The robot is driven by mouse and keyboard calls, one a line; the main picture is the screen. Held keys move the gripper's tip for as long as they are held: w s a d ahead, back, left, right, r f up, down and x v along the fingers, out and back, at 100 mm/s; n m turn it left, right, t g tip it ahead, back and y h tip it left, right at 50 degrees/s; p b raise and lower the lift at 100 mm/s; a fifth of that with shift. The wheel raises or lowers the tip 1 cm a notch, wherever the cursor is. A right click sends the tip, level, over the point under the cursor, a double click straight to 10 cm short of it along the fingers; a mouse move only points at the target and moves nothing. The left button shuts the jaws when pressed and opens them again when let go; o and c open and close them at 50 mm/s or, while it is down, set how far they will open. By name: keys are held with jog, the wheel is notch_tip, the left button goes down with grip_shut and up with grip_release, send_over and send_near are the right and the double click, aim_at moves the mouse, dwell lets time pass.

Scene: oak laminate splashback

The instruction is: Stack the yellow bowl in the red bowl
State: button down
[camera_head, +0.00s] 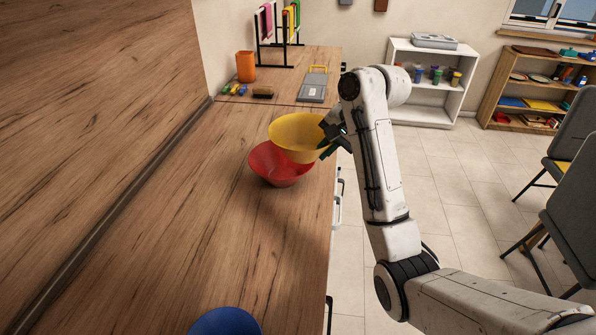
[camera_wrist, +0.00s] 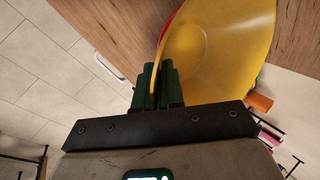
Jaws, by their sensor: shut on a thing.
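The yellow bowl (camera_head: 297,132) is held by its right rim in my gripper (camera_head: 328,145), above the counter. It overlaps the far right part of the red bowl (camera_head: 266,165) in the head view, tilted slightly. The red bowl stands upright on the wooden counter. In the wrist view the green fingers of my gripper (camera_wrist: 157,88) are shut on the wall of the yellow bowl (camera_wrist: 215,50). Only a sliver of the red bowl (camera_wrist: 170,22) shows behind it. I cannot tell whether the two bowls touch.
A blue bowl (camera_head: 225,321) stands at the near end of the counter (camera_head: 180,220). An orange cup (camera_head: 246,66), a grey clipboard-like item (camera_head: 313,86) and a black rack (camera_head: 277,42) stand at the far end. The counter left of the red bowl is clear.

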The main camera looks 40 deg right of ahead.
aim_at(322, 138)
jog(key=w, duration=0.2)
jog(key=w+f, duration=0.1)
jog(key=w, duration=0.1)
jog(key=w+d+f, duration=0.1)
jog(key=w, duration=0.1)
jog(key=shift+f, duration=0.25)
jog(key=w+f, duration=0.2)
jog(key=f, duration=0.1)
jog(key=w+f, duration=0.1)
jog(key=shift+w+d+f, duration=0.3)
jog(key=shift+w+f, duration=0.4)
jog(key=shift+f, duration=0.1)
jog(key=shift+w+d+f+p, duration=0.15)
jog(key=shift+f+p, duration=0.3)
jog(key=shift+f, duration=1.25)
jog(key=shift+f, duration=0.6)
jog(key=c, duration=1.5)
grip_release()
jog(key=shift+f, duration=0.1)
jog(key=shift+r, duration=0.25)
jog(key=v, duration=1.2)
jog(key=shift+r+b, duration=0.35)
jog(key=shift+r, duration=0.05)
